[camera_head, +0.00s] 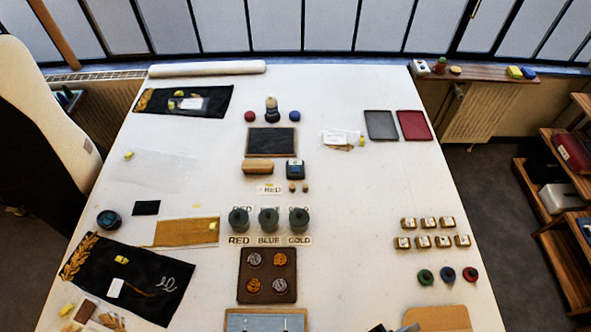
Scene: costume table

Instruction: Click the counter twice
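Small dark shapes (394,328) at the bottom edge, right of centre, may be the tip of my gripper. They are cut off by the frame, well in front of the counter and to its right. Whether it is open or shut does not show.
The wooden block (257,166) is close beside the counter; a dark slate (271,141) is behind it. Three grey-green lidded pots (269,219) stand in front, by RED, BLUE and GOLD labels. Small cubes (422,242) are at right. The table between counter and cubes is clear.

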